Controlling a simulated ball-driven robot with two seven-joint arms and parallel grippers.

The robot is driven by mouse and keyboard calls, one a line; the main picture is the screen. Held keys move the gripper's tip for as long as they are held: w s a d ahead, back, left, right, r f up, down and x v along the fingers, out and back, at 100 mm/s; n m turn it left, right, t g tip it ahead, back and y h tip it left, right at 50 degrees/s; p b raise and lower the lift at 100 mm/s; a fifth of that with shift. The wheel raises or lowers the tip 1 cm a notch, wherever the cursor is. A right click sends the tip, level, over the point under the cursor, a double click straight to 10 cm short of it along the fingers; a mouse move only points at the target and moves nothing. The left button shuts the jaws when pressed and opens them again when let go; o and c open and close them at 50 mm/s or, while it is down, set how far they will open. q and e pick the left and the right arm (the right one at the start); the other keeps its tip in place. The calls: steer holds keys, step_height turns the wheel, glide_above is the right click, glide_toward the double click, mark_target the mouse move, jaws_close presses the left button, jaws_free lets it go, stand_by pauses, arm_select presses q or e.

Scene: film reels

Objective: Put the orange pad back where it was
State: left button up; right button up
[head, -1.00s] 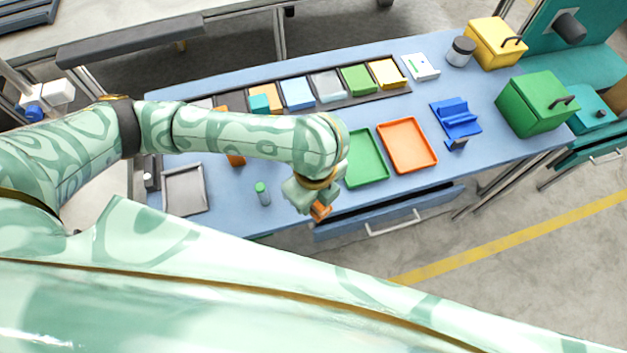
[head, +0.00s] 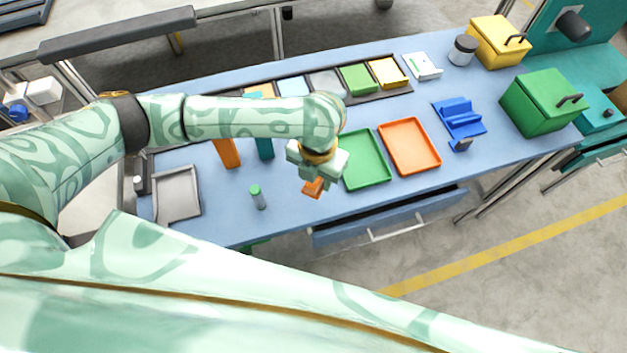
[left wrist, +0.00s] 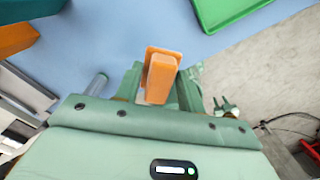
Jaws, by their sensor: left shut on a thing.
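My left gripper (head: 313,186) is shut on the orange pad (head: 315,188), holding it near the front edge of the blue table, left of the green tray. In the left wrist view the orange pad (left wrist: 162,75) sits between the fingers (left wrist: 158,85), with a narrower orange block-like part toward the camera. In the head view the arm and hand hide most of it. The gap between pad and tabletop is hard to judge. My right gripper cannot be made out.
A green tray (head: 388,176) and an orange tray (head: 432,163) lie right of the hand. A green-capped bottle (head: 258,198), an orange upright block (head: 228,153) and a grey tray (head: 177,193) stand left. A dark rack (head: 397,92) with coloured pieces runs along the back.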

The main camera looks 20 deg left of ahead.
arm_select(q)
steer(key=shift+w+a+f+b, duration=0.2)
steer(key=shift+w+a+f, duration=0.1)
steer(key=shift+w+f, duration=0.25)
steer(key=shift+w+a+f+b, duration=0.2)
steer(key=shift+w+a+f, duration=0.1)
steer(key=shift+f, duration=0.4)
steer(key=f, duration=0.1)
steer(key=f+b, duration=0.2)
steer(key=f, duration=0.1)
steer(key=shift+w+a, duration=0.15)
steer(key=shift+w, duration=0.15)
steer(key=shift+r, duration=0.15)
steer(key=o, duration=0.9)
step_height(320, 180, up, 12)
steer(key=p, duration=0.5)
steer(key=shift+r, duration=0.1)
